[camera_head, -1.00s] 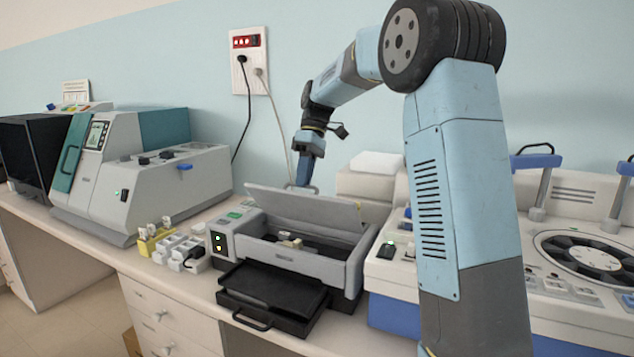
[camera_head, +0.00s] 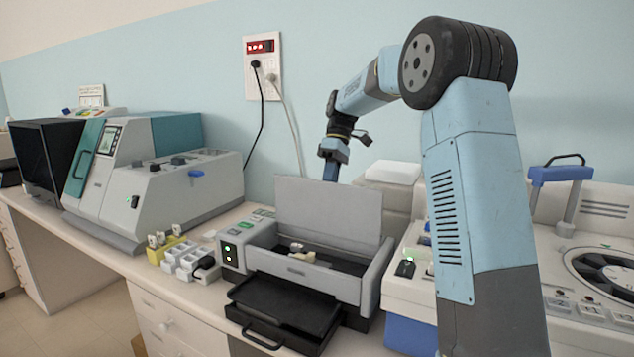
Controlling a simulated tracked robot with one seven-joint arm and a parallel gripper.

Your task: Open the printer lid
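The grey printer (camera_head: 300,285) stands on the bench in the middle of the view. Its lid (camera_head: 329,213) is raised steeply, close to upright, and the inside of the printer shows below it. A black tray (camera_head: 285,312) sticks out at the front. My gripper (camera_head: 331,173) is behind the raised lid and points down. Its fingertips are hidden by the lid, so I cannot tell whether it is open or shut or whether it touches the lid.
White and yellow racks (camera_head: 182,255) stand left of the printer. A large grey and teal machine (camera_head: 165,190) is further left. A white machine with a round carousel (camera_head: 590,270) stands at the right. A wall socket (camera_head: 262,67) with cables is behind.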

